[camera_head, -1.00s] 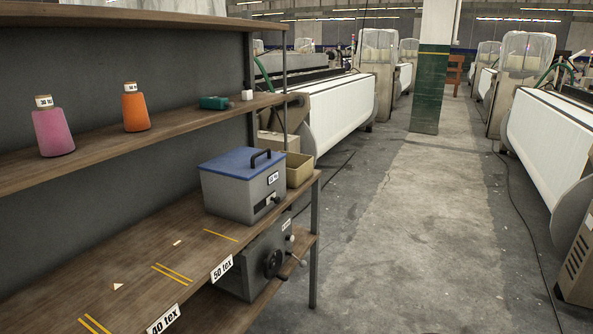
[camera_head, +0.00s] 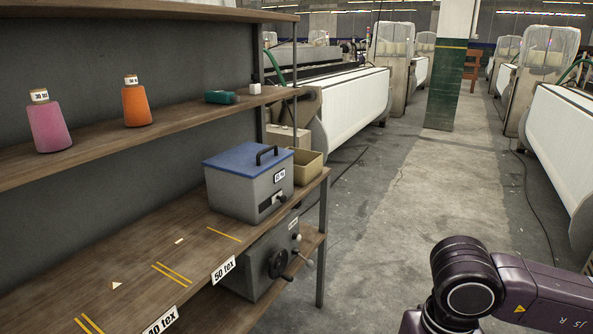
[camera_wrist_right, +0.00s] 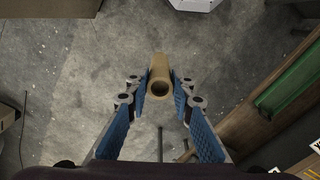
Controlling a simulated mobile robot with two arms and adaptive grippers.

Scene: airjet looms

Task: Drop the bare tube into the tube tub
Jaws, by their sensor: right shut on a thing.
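The bare tube (camera_wrist_right: 160,80) is a tan hollow cylinder, seen nearly end-on in the right wrist view. My right gripper (camera_wrist_right: 158,92) is shut on it, with a blue-padded finger on each side, and holds it above the grey floor. In the head view only my right arm shows at the lower right; its gripper and the tube are out of that picture. A small open tan tub (camera_head: 308,167) stands at the bench's far end; I cannot tell whether it is the tube tub. My left gripper is not in view.
A grey box with a blue lid (camera_head: 249,182) stands beside the tan tub on the wooden bench (camera_head: 130,275). A pink cone (camera_head: 50,126) and an orange cone (camera_head: 136,106) stand on the shelf above. The aisle floor (camera_head: 400,220) is clear between the looms.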

